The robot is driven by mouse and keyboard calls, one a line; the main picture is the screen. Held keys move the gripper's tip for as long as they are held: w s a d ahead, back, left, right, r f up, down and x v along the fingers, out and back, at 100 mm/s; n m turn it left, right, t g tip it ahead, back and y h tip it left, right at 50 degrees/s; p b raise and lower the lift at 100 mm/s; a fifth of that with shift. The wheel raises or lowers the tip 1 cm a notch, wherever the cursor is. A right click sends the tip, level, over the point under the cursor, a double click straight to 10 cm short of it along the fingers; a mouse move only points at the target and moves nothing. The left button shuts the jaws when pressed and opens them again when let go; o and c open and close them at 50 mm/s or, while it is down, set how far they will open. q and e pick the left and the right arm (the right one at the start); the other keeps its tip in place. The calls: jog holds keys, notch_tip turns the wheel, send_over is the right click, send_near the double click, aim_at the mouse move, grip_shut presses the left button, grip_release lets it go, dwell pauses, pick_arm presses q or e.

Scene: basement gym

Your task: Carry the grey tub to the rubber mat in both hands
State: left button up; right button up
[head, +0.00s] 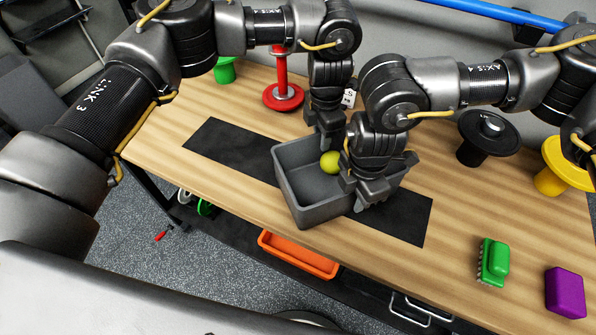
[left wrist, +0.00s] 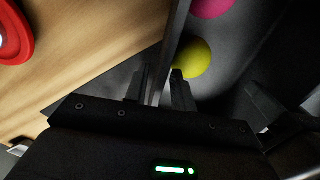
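The grey tub (head: 318,208) is over the black rubber mat (head: 225,143), turned at an angle, its near corner past the mat's front edge. I cannot tell whether it rests or hangs just above. A yellow ball (head: 330,161) lies inside; the left wrist view shows the yellow ball (left wrist: 190,58) and a magenta ball (left wrist: 212,6). My left gripper (head: 328,140) is at the tub's far side; its fingers (left wrist: 160,92) stand close on either side of the wall and look shut on it. My right gripper (head: 362,197) is at the near right side; its fingertips are partly hidden.
A red stand (head: 283,95) and a green one (head: 225,70) are behind the tub. A black stand (head: 485,135) and a yellow one (head: 560,170) are at right, with a green brush (head: 493,262) and purple block (head: 566,291). An orange bin (head: 298,254) sits below the table's front edge.

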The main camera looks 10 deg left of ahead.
pick_arm(q)
jog(key=shift+r, duration=0.15)
notch_tip(320, 180, up, 12)
dwell(0.5)
pick_arm(e)
notch_tip(320, 180, up, 12)
dwell(0.5)
dwell(0.4)
